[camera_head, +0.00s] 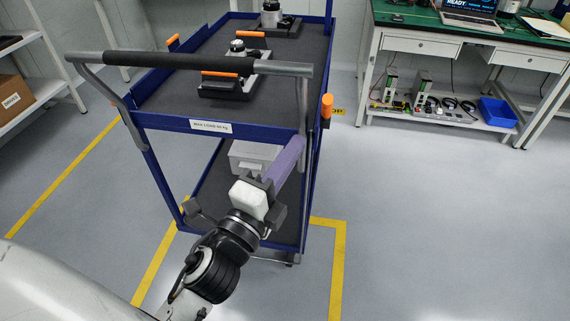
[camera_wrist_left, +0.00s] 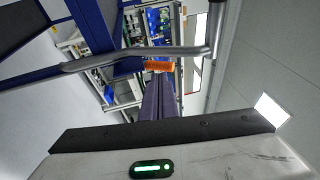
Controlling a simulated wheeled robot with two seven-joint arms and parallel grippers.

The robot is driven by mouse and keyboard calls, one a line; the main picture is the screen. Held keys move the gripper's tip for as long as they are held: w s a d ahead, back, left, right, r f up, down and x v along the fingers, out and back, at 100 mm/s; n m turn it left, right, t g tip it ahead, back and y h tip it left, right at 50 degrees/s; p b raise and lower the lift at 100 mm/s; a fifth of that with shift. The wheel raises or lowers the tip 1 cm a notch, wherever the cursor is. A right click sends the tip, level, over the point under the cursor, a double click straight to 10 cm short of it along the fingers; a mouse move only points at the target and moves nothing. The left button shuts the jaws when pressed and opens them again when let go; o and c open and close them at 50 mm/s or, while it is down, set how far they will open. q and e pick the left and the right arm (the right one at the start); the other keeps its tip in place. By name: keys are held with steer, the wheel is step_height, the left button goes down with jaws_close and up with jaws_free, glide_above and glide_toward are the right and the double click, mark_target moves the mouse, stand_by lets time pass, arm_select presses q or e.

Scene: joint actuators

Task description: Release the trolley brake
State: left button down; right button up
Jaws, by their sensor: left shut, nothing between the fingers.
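The blue trolley (camera_head: 165,120) stands in front of me with a black push handle (camera_head: 190,62) on bent grey tubes. An orange grip (camera_head: 327,106) sits at its right side, just outside the right front post; I cannot tell for sure that it is the brake lever. In the left wrist view an orange piece with blurred lettering (camera_wrist_left: 160,66) shows just beyond the fingertips. My left gripper (camera_head: 298,143) has long purple fingers, shut and empty. They point up and right beside the right post, below and left of the orange grip. Contact cannot be told. My right gripper is out of view.
The trolley's top shelf carries black-and-grey devices (camera_head: 235,72) with orange handles. A grey box (camera_head: 252,157) is on the lower shelf. A green-topped workbench (camera_head: 440,25) stands at the back right, with a blue bin (camera_head: 497,112) beneath. The floor right of the trolley is clear.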

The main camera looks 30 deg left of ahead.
mark_target(326, 113)
arm_select(q)
steer(key=shift+s+f, duration=0.2)
steer(key=shift+s, duration=1)
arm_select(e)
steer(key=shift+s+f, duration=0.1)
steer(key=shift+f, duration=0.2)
arm_select(q)
steer(key=shift+f+b, duration=0.1)
steer(key=shift+b, duration=0.2)
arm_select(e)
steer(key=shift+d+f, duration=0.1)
